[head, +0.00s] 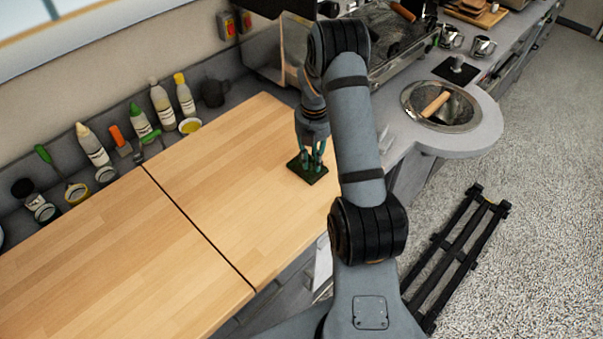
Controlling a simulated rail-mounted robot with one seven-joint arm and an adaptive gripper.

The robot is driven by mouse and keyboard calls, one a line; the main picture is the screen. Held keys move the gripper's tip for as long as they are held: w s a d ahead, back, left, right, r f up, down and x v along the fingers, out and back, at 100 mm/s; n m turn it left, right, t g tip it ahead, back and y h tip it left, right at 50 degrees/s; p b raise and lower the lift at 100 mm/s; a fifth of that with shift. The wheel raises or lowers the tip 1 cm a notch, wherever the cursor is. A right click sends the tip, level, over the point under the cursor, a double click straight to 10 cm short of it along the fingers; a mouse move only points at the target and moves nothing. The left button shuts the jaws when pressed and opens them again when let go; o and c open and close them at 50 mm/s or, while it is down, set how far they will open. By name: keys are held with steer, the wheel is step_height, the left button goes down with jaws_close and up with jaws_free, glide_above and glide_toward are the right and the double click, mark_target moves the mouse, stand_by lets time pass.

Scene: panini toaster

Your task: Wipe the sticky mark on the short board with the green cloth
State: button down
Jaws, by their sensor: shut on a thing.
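The green cloth (307,174) is a small dark green square near the right edge of the short board (235,180). My gripper (313,169) points down and is shut on the cloth, which appears to lie flat on or just above the board; I cannot tell if they touch. The short board is light wood, to the right of a dark seam. No sticky mark shows on the visible part of the board. The cloth, my gripper and my arm hide part of its right side.
A longer wooden board (110,255) lies left of the seam. Squeeze bottles (162,105), small jars and a yellow bowl (190,126) line the back ledge. The middle of the short board is clear.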

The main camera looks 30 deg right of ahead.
steer(key=shift+a, duration=0.1)
steer(key=shift+s+a+b, duration=0.2)
steer(key=shift+s+a, duration=0.05)
steer(key=shift+a, duration=0.45)
steer(key=shift+s+a+b, duration=0.25)
steer(key=shift+s+a, duration=0.05)
steer(key=shift+a, duration=0.35)
steer(key=shift+s+a+b, duration=0.2)
steer(key=shift+s+a, duration=0.05)
steer(key=shift+a, duration=0.45)
steer(key=shift+s+a, duration=0.1)
steer(key=shift+a, duration=0.3)
steer(key=shift+r+p, duration=0.6)
steer(key=shift+r, duration=0.2)
steer(key=shift+d, duration=0.15)
